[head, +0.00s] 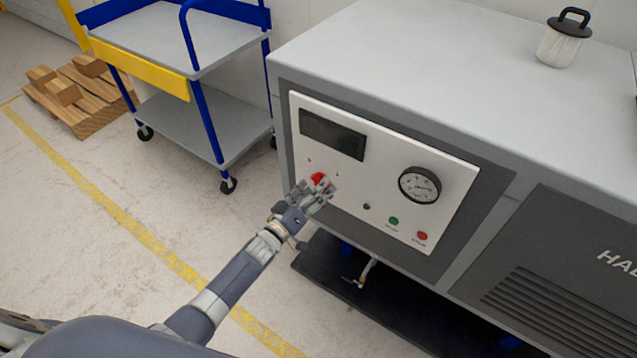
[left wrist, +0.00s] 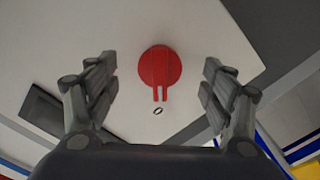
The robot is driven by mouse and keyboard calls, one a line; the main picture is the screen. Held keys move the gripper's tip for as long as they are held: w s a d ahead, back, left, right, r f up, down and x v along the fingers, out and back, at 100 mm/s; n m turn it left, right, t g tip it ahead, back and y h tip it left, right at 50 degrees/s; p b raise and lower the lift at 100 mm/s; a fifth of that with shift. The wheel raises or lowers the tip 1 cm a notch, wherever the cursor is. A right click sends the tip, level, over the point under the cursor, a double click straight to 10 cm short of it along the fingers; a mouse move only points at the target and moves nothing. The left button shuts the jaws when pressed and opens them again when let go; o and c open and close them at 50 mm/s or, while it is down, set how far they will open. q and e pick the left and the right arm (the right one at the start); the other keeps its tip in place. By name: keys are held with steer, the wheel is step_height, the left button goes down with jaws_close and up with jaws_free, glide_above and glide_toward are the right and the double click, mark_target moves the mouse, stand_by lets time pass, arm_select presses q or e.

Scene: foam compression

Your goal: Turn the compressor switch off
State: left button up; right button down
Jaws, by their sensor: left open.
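The compressor switch is a red round knob (head: 319,179) on the white control panel (head: 375,163) of the grey compressor. In the left wrist view the red knob (left wrist: 160,68) has a narrow double bar pointing down in the picture, near a small dark oval mark. My left gripper (head: 318,193) is at the panel in front of the knob and partly covers it. In the left wrist view its open fingers (left wrist: 160,90) stand on either side of the knob, with space between each finger and it. My right gripper shows in neither view.
The panel also holds a dark display (head: 333,135), a gauge (head: 419,185), a green button (head: 393,221) and a red button (head: 422,236). A blue cart (head: 190,110) stands left of the compressor. A wooden pallet (head: 85,105) lies farther left. The floor before the cart is clear.

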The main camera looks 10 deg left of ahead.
arm_select(q)
steer(key=p+v, duration=0.3)
steer(key=v, duration=0.4)
stand_by(0.6)
stand_by(0.4)
